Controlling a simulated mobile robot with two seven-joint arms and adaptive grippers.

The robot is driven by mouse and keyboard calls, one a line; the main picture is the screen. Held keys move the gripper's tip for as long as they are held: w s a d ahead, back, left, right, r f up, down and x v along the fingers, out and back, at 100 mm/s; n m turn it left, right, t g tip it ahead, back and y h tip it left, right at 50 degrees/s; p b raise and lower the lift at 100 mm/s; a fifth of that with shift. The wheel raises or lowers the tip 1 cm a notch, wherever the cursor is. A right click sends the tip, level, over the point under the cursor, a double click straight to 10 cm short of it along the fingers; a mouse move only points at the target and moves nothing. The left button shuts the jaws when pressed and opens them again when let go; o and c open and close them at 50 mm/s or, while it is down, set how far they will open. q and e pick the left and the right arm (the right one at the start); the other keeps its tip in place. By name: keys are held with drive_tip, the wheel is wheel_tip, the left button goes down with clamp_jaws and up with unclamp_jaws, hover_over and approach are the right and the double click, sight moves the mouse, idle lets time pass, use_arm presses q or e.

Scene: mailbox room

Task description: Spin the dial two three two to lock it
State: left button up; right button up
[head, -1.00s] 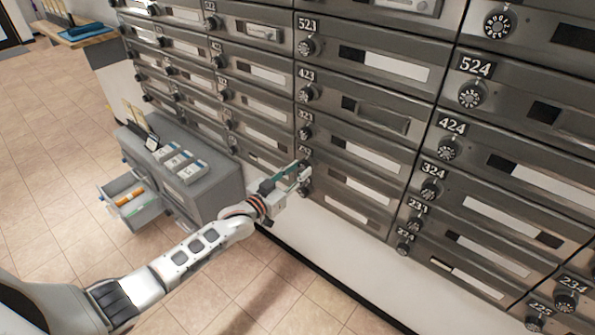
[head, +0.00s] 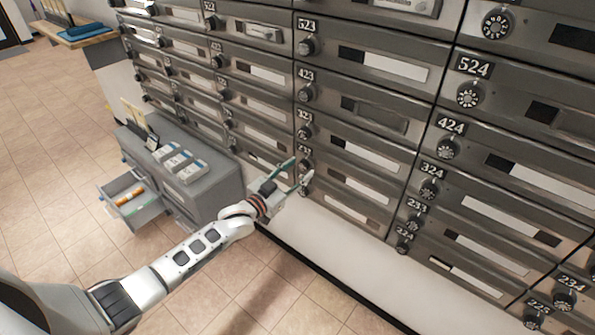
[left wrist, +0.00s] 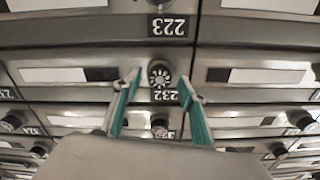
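The round black dial with light markings (left wrist: 160,73) is on the grey mailbox door beside the 232 label (left wrist: 160,97), seen upside down in the left wrist view. In the head view the 232 label (head: 305,150) sits low in the column under 323, and its dial is partly hidden by my fingers. My left gripper (head: 300,170) is open and empty, its green-sided fingers pointing at the mailbox wall. In the left wrist view its fingertips (left wrist: 160,82) stand on either side of the dial, apart from it. My right gripper is not in view.
Neighbouring dials crowd the wall, including the 423 dial (head: 306,93) above and the 424 dial (head: 448,149) to the right. A grey cabinet (head: 215,190) with an open drawer (head: 138,207) stands left of my arm. The tiled floor (head: 60,170) is clear.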

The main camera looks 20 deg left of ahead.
use_arm(q)
drive_tip(key=shift+s, duration=0.1)
drive_tip(key=v, duration=1.2)
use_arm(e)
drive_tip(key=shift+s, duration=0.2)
use_arm(q)
drive_tip(key=s+d+f+g+y+p, duration=0.1)
drive_tip(key=s+d+f+g+p, duration=0.1)
drive_tip(key=s, duration=0.8)
drive_tip(key=s+d+f+n+g+y+p, duration=0.1)
drive_tip(key=s+d+f+g+p, duration=0.1)
drive_tip(key=s, duration=0.9)
drive_tip(key=s+d+f+n+g+y+p, duration=0.1)
drive_tip(key=s+d+f+g+p, duration=0.1)
drive_tip(key=s, duration=0.8)
wheel_tip(320, 180, down, 3)
drive_tip(key=shift+s+d+r+y+p, duration=0.15)
drive_tip(key=shift+d+r+y+p, duration=0.3)
drive_tip(key=shift+p, duration=0.6)
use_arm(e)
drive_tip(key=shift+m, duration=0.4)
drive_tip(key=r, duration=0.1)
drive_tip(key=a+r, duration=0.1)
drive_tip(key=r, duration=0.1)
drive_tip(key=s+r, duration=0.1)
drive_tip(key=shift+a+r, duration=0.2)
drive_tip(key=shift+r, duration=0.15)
